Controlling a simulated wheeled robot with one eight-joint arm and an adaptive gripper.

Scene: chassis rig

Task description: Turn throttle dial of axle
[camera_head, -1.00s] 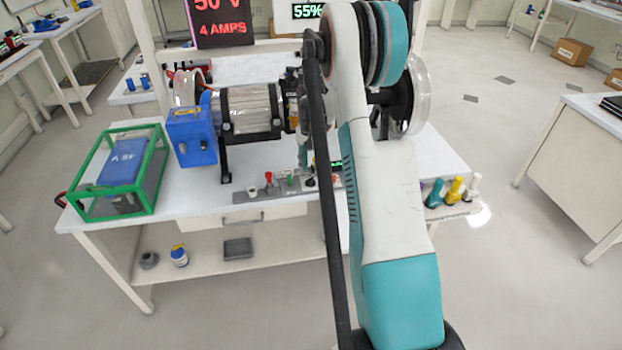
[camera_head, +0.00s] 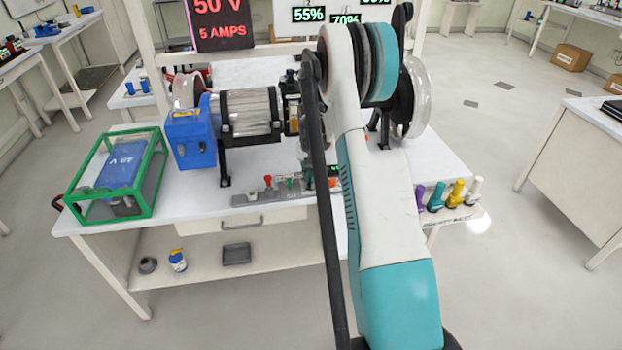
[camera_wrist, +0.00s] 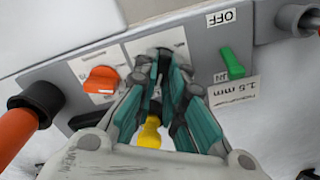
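The control panel (camera_head: 238,196) lies along the bench's front edge. In the wrist view the panel (camera_wrist: 205,45) appears upside down, with an orange knob (camera_wrist: 101,80) at left and a green switch (camera_wrist: 232,65) at right. My gripper (camera_wrist: 165,62) is between these two, its fingertips close together at the panel face over a pale label plate. Fingers hide what lies under them, so I cannot make out the throttle dial or whether they grip it. In the head view my arm covers most of my gripper; the orange knob (camera_head: 333,183) shows just right of it.
A red display (camera_head: 220,22) reads 50 V, 5 AMPS. Green readouts show 55% (camera_head: 308,14) and 70% (camera_head: 345,20). The motor (camera_head: 248,112), blue box (camera_head: 191,138) and green-framed battery case (camera_head: 122,175) stand left. Coloured plugs (camera_head: 437,195) stand right.

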